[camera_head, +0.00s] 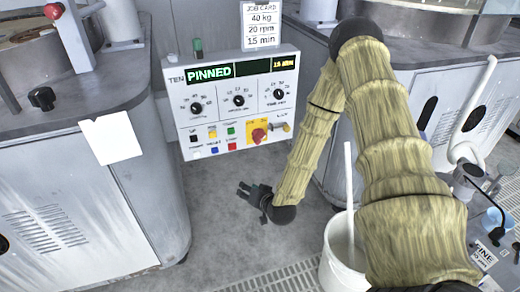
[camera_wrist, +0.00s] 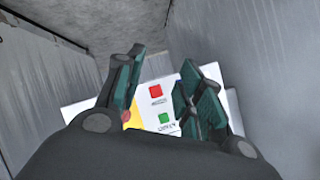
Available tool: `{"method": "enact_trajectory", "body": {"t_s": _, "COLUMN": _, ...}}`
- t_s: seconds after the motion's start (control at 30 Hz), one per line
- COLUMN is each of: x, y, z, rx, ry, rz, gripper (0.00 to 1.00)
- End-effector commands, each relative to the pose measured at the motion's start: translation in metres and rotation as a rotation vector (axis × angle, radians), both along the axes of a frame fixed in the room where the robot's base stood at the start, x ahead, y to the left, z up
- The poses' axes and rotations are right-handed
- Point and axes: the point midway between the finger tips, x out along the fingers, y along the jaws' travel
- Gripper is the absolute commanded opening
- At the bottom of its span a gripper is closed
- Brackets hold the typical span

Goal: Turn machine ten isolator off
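The machine ten panel (camera_head: 230,105) is a white box marked "TEN", with a lit display reading "PINNED" and "15 MIN". The isolator (camera_head: 259,135) is a red rotary handle on a yellow plate at its lower right; its exact setting is too small to read. My gripper (camera_head: 250,196) hangs below the panel, clear of the isolator. In the wrist view my gripper (camera_wrist: 164,65) has its fingers apart with nothing between them. The panel (camera_wrist: 148,91) shows beyond the fingers, and the left finger hides most of the yellow plate and red handle.
Several small coloured buttons (camera_head: 213,142) sit left of the isolator, and three black knobs are above. Grey machine cabinets stand left (camera_head: 75,190) and right (camera_head: 340,150). A white bucket (camera_head: 338,262) stands on the floor near my arm. The floor below the panel is clear.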

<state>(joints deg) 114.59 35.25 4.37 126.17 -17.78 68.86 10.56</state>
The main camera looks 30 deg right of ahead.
Motion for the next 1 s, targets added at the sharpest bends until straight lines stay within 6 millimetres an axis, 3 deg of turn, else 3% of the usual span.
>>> {"method": "enact_trajectory", "body": {"t_s": 0.1, "x": 0.03, "y": -0.04, "z": 0.008, "rx": 0.036, "ry": -0.153, "rz": -0.085, "gripper": 0.38}}
{"method": "enact_trajectory", "body": {"t_s": 0.2, "x": 0.047, "y": -0.07, "z": 0.024, "rx": 0.062, "ry": -0.268, "rz": -0.145, "gripper": 0.38}}
{"method": "enact_trajectory", "body": {"t_s": 0.4, "x": 0.063, "y": -0.117, "z": 0.049, "rx": 0.094, "ry": -0.436, "rz": -0.232, "gripper": 0.38}}
{"method": "enact_trajectory", "body": {"t_s": 0.53, "x": 0.066, "y": -0.132, "z": 0.058, "rx": 0.104, "ry": -0.488, "rz": -0.258, "gripper": 0.38}}
{"method": "enact_trajectory", "body": {"t_s": 0.73, "x": 0.077, "y": -0.138, "z": 0.062, "rx": 0.106, "ry": -0.506, "rz": -0.264, "gripper": 0.38}}
{"method": "enact_trajectory", "body": {"t_s": 1.0, "x": 0.116, "y": -0.146, "z": 0.061, "rx": 0.106, "ry": -0.504, "rz": -0.262, "gripper": 0.38}}
